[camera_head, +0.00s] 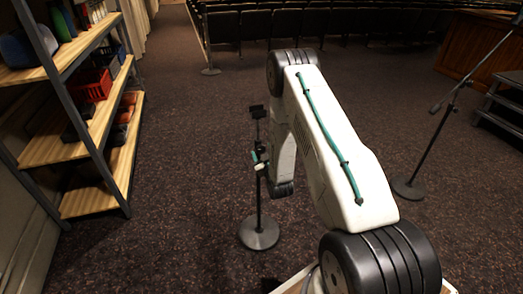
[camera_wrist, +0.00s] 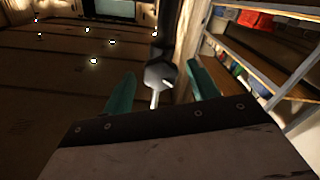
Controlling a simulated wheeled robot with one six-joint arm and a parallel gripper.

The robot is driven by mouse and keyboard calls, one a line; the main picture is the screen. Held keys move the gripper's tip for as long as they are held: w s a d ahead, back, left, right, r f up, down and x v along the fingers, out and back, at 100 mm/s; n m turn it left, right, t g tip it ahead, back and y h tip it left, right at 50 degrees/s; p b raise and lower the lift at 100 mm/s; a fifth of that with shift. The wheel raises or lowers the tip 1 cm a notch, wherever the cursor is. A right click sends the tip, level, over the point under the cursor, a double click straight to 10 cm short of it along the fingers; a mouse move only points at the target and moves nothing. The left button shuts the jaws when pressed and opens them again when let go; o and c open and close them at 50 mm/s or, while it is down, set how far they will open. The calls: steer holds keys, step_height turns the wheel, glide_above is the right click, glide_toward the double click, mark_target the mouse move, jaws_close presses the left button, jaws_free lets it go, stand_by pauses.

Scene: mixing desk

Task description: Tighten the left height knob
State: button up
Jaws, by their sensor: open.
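The left stand (camera_head: 259,236) has a round dark base, a thin upright pole and a dark top. My gripper (camera_head: 258,161) is beside its pole, about midway up; my arm partly hides this area. The left height knob is too small to make out in the head view. In the wrist view, my gripper (camera_wrist: 161,70) has two teal fingers spread apart. A dark grey faceted part with a pale pin, apparently the left height knob (camera_wrist: 158,74), shows between the fingers. I see no clear contact with either finger.
A wooden shelf rack (camera_head: 95,125) with a red crate (camera_head: 91,86) and other items stands at the left. A second stand (camera_head: 409,187) with a boom is at the right. Rows of dark seats (camera_head: 290,22) are at the back. The carpet between is clear.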

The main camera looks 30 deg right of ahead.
steer(key=shift+x, duration=1.05)
steer(key=c, duration=1)
steer(key=shift+m, duration=0.3)
steer(key=m, duration=0.3)
steer(key=shift+a, duration=0.1)
steer(key=shift+m, duration=1.9)
steer(key=o, duration=1)
